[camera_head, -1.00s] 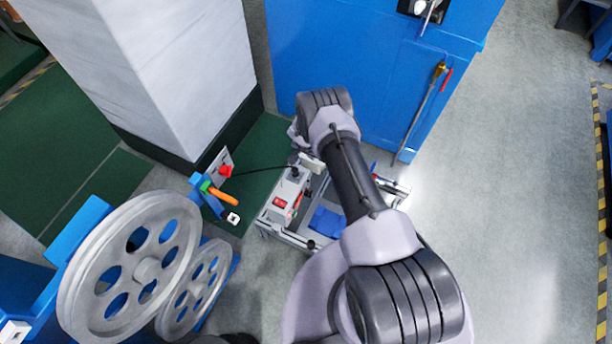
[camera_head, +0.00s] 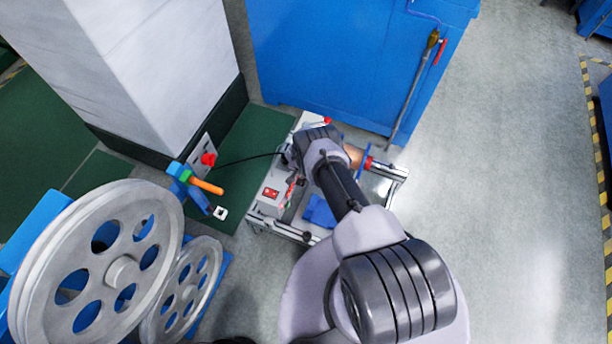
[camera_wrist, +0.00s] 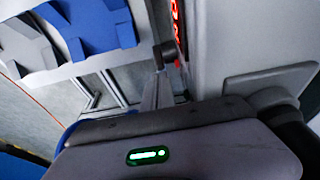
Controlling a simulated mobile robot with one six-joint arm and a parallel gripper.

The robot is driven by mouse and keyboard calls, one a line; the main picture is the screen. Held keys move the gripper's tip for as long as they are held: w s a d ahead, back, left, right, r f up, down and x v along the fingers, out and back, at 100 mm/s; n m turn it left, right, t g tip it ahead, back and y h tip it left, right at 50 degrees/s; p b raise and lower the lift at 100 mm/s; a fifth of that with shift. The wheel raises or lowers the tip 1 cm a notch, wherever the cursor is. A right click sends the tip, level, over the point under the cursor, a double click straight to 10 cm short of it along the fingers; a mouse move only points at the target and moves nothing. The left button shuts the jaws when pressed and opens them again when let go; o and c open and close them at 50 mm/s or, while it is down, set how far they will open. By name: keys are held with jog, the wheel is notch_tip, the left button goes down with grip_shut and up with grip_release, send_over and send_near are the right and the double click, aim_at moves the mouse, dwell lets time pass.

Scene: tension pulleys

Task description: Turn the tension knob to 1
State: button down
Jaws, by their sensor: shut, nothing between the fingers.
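The tension knob cannot be made out with certainty; my arm covers part of the machine in the head view. A grey control box (camera_head: 270,196) with a red switch stands on the machine's left side. A red lit display shows beside it, and also in the wrist view (camera_wrist: 175,18). In the wrist view my gripper (camera_wrist: 165,55) appears as slim grey fingers with a dark tip, close together and empty, just beside the display's panel. Whether the tip touches the panel is unclear. In the head view my wrist is over the machine's back part and hides the fingers.
The machine has an aluminium frame (camera_head: 385,172) with blue parts (camera_head: 320,212) inside. A large grey pulley wheel (camera_head: 95,265) and a smaller one (camera_head: 182,292) stand at the left. A blue cabinet (camera_head: 345,60) is behind. The grey floor at right is clear.

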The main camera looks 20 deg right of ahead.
aim_at(302, 186)
jog(key=shift+s+a+r+p, duration=0.3)
jog(key=shift+s+a+p, duration=0.05)
jog(key=shift+p, duration=0.55)
jog(key=shift+a+r, duration=0.1)
jog(key=shift+s+a+r+p, duration=0.1)
jog(key=shift+s+a+p, duration=0.3)
jog(key=shift+p, duration=0.55)
jog(key=shift+s+a, duration=0.35)
jog(key=shift+s, duration=0.05)
jog(key=shift+s+a+f, duration=0.45)
jog(key=shift+s+a, duration=0.15)
jog(key=shift+s+a+f, duration=0.1)
jog(key=shift+s+f, duration=0.05)
